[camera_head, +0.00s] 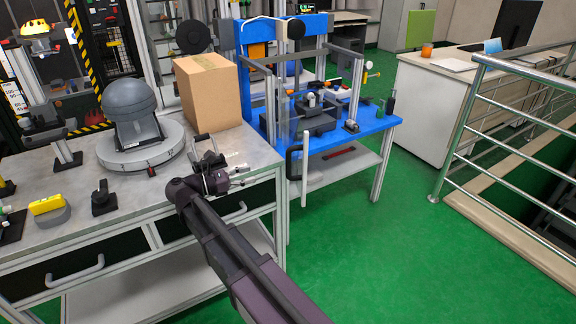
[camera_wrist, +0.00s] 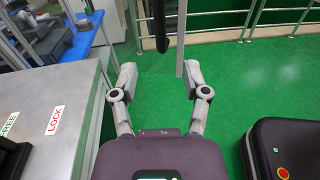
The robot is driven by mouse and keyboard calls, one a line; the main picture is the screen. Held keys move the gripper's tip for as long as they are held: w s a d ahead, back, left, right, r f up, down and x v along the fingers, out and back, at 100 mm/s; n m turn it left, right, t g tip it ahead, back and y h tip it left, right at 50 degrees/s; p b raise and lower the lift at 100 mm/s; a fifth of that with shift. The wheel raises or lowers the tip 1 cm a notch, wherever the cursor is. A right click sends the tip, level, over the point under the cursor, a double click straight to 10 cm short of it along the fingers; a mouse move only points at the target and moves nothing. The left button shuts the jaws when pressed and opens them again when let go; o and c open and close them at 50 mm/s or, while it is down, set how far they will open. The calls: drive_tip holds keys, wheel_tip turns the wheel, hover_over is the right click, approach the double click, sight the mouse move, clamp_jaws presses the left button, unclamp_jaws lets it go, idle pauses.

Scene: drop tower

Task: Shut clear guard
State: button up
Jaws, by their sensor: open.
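The clear guard (camera_head: 284,108) is a see-through panel on the front left of the blue drop tower station (camera_head: 366,131). It appears swung out from the frame, though its faint edges make the angle hard to tell. A black handle (camera_head: 290,168) and a pale upright bar (camera_head: 305,158) show at its near edge. The wrist view shows the black handle (camera_wrist: 160,24) ahead of my gripper, with the pale bar (camera_wrist: 181,38) beside it. My gripper (camera_head: 241,176) is open and empty, left of the handle and apart from it. Its spread fingers (camera_wrist: 159,72) also show in the wrist view.
A grey workbench (camera_head: 75,215) stands left, carrying a cardboard box (camera_head: 208,92) and a dome-shaped device (camera_head: 130,103). LOCK and FREE labels mark its top in the wrist view. Green floor (camera_head: 385,250) is clear right of the station. A metal railing (camera_head: 490,110) stands at right.

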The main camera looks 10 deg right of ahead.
sight(288, 173)
drive_tip(key=d, duration=0.4)
drive_tip(key=w+d, duration=0.1)
drive_tip(key=d, duration=0.3)
drive_tip(key=w+d, duration=0.1)
drive_tip(key=d, duration=0.3)
drive_tip(key=shift+d, duration=0.3)
clamp_jaws()
